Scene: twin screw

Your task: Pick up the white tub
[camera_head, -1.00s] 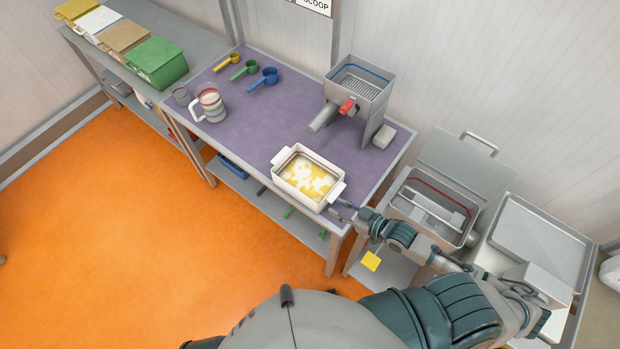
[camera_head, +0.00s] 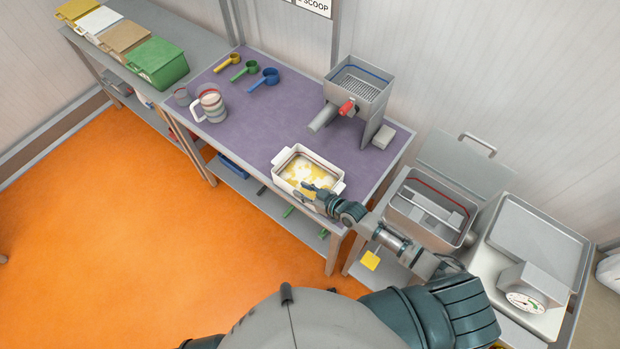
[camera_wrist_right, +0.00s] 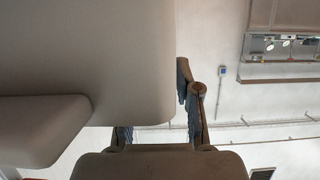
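The white tub (camera_head: 281,171) sits on the purple mat near the table's front right corner, with yellow and white contents inside. It has a handle tab at each end. My right gripper (camera_head: 306,189) is at the tub's near side, in front of its wall in the head view. In the right wrist view, a large pale surface, apparently the tub (camera_wrist_right: 90,50), fills the upper left. The two fingers there are apart, one partly hidden by that surface. Whether they touch the tub is unclear. My left gripper is out of view.
A metal hopper (camera_head: 358,82) with a red knob stands behind the tub. A striped jug (camera_head: 210,105) and scoops (camera_head: 264,77) are further left. A metal bin (camera_head: 432,204) and a scale (camera_head: 527,302) are to the right. The mat's middle is clear.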

